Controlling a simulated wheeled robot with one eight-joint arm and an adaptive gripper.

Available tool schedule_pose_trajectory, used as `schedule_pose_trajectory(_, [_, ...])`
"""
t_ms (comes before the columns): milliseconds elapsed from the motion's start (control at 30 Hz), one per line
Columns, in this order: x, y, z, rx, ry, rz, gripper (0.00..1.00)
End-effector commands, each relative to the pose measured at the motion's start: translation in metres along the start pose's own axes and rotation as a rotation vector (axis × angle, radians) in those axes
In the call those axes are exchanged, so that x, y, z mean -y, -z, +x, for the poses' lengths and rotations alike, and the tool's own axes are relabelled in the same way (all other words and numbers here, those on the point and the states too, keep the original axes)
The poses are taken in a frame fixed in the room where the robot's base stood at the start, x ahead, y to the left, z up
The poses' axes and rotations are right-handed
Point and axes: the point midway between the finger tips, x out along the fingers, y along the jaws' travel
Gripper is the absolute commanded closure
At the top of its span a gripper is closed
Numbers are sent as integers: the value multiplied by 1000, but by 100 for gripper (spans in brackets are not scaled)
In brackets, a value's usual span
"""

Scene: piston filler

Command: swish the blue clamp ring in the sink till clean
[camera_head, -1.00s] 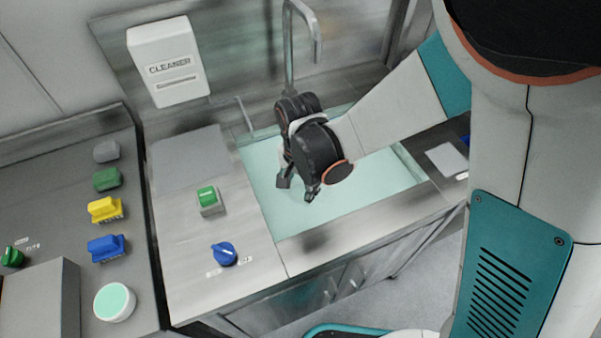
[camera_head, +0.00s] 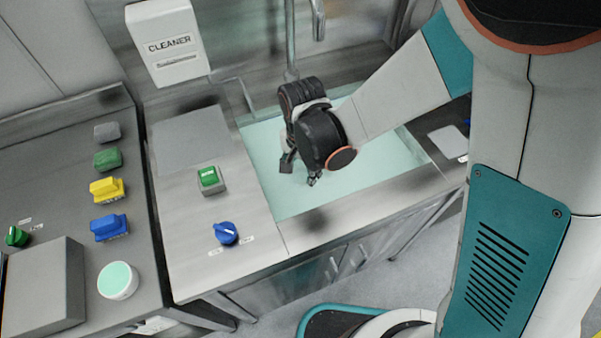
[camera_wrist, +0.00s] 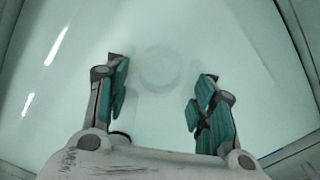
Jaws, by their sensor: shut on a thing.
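The sink (camera_head: 265,168) is filled with pale green, cloudy water. My gripper (camera_head: 299,175) reaches down into it, with its fingertips at or under the surface. In the wrist view my gripper's fingers (camera_wrist: 158,95) stand well apart, with teal pads on both sides, closed on a wide thing. I take this to be the blue clamp ring, but no blue ring shows clearly in either view. A faint round outline shows in the water between the fingers; I cannot tell whether it is the ring or the drain. How clean the ring is cannot be seen.
The faucet (camera_head: 290,45) rises behind my wrist. A white cleaner dispenser (camera_head: 167,43) hangs on the back wall. Left of the sink are a green button (camera_head: 210,178) and a blue knob (camera_head: 225,233). Several coloured brushes, including a blue one (camera_head: 109,227), and a round tub (camera_head: 118,280) lie farther left.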

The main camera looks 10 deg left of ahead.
Motion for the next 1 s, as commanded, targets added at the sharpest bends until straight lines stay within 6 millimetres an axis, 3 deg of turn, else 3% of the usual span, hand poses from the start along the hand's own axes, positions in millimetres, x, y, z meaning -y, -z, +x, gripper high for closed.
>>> schedule_pose_trajectory(267, [-4,-2,0,0,0,0,76])
schedule_pose_trajectory(1000, [16,10,0,0,0,0,76])
